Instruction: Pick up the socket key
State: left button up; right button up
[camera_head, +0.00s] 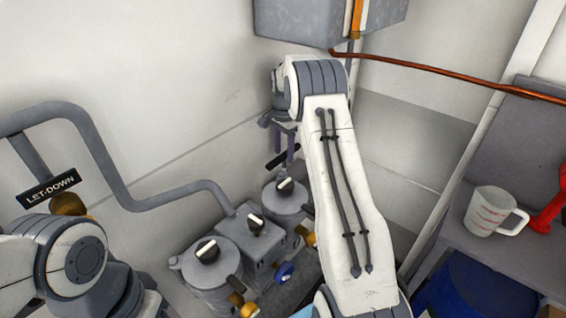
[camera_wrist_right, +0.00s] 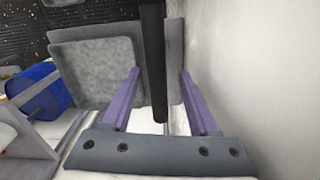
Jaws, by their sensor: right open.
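A long black bar, which I take to be the socket key (camera_wrist_right: 152,60), runs down between the fingers of my right gripper (camera_wrist_right: 159,72) in the right wrist view. The purple fingers stand apart, with a gap on each side of the bar. In the head view my right gripper (camera_head: 287,143) is partly hidden by its own wrist, close to the back wall. A short piece of the dark bar (camera_head: 275,161) shows just left of the fingers there. My left gripper is out of frame; only part of its arm shows at lower left.
Grey canisters with black knobs (camera_head: 207,252) stand below the gripper. A grey pipe (camera_head: 95,150) with a LET-DOWN sign runs along the left wall. A grey box (camera_head: 325,20) hangs above. A measuring cup (camera_head: 490,212) sits on a shelf at right.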

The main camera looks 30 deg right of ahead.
aim_at(284, 170)
notch_tip(284, 170, down, 2)
jog(key=shift+a+f, duration=0.1)
jog(key=shift+a, duration=0.05)
jog(key=f, duration=0.1)
jog(key=f+p, duration=0.1)
jog(key=f, duration=0.1)
jog(key=f+p, duration=0.1)
jog(key=shift+s+f, duration=0.25)
jog(key=shift+f, duration=0.5)
jog(key=shift+c, duration=0.3)
grip_shut()
